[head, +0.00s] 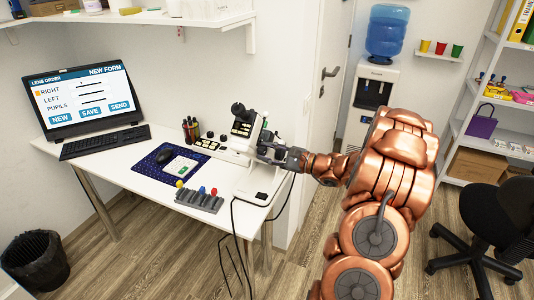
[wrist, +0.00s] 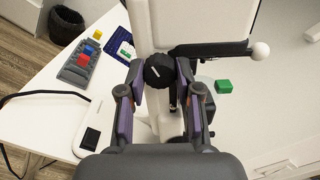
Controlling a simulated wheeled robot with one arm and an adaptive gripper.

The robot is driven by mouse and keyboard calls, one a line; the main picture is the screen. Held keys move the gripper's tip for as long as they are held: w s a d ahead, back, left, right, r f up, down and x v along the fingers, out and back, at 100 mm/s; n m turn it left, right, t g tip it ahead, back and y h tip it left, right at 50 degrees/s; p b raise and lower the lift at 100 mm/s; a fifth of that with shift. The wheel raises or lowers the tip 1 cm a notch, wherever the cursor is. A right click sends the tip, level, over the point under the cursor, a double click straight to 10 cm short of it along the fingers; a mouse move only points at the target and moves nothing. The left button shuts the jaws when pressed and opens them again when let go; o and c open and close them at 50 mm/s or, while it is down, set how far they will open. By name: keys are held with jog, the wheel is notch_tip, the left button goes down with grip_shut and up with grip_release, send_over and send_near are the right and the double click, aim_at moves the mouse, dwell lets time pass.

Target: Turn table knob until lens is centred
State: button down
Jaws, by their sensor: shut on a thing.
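The white instrument (head: 243,128) with a dark eyepiece stands at the right end of the white desk. Its table knob (wrist: 158,71) is black and ribbed with a white mark on its face, and shows in the wrist view. My gripper (wrist: 159,77) is shut on the knob, one finger on each side. In the head view my gripper (head: 282,157) is at the instrument's right side, and the knob is hidden there. I cannot make out the lens or whether it is centred.
A dark lever with a white ball end (wrist: 260,51) sticks out right of the knob. A green block (wrist: 223,86) lies nearby. A grey rack with coloured pieces (head: 199,199), a mouse mat (head: 158,178) and a monitor (head: 80,98) occupy the desk. Cables hang off its front edge.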

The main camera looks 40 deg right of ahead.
jog(key=shift+a+f, duration=0.1)
jog(key=c, duration=0.8)
grip_release()
jog(key=shift+s, duration=0.1)
jog(key=v, duration=1.2)
